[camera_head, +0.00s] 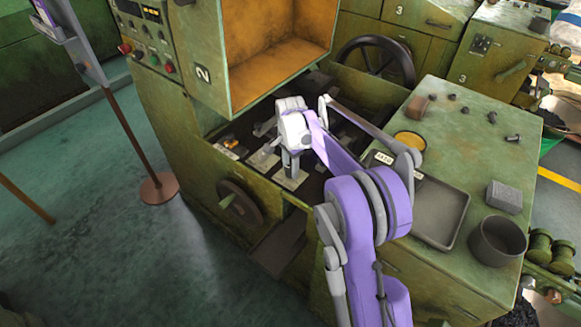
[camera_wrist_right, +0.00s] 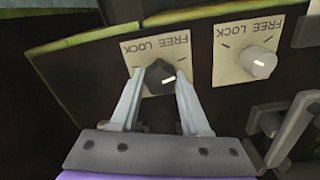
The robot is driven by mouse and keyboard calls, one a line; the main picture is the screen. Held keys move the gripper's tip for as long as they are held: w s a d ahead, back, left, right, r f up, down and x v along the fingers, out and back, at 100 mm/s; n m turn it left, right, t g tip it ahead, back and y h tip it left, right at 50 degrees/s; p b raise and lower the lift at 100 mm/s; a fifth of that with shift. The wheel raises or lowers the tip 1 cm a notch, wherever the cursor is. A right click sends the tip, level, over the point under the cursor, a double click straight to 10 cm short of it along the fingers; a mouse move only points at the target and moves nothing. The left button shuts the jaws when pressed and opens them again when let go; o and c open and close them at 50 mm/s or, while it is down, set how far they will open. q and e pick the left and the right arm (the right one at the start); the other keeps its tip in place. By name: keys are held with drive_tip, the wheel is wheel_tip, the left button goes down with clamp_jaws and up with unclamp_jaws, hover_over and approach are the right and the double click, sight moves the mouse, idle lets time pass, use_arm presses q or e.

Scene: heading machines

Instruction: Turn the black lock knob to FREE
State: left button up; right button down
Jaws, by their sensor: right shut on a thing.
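The black lock knob (camera_wrist_right: 158,75) sits on a pale plate (camera_wrist_right: 128,52) marked FREE and LOCK, upside down in the right wrist view, with FREE on the right. A white mark shows on the knob's right side. My right gripper (camera_wrist_right: 159,84) is shut on the knob, one finger on each side. In the head view, my right gripper (camera_head: 290,168) reaches down to the machine's panel and hides the knob. My left gripper is in neither view.
A pale knob (camera_wrist_right: 264,62) on a similar plate is to the right in the wrist view. The open orange-lined box (camera_head: 270,70) rises behind the gripper. A handwheel (camera_head: 240,203) is in front. A tray (camera_head: 440,212) and a dark cup (camera_head: 497,240) stand on the bench at right.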

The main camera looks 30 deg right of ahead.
sight(290, 168)
drive_tip(key=shift+c, duration=1.9)
unclamp_jaws()
wheel_tip(290, 168, up, 11)
drive_tip(key=shift+p, duration=0.4)
drive_tip(key=shift+f, duration=0.1)
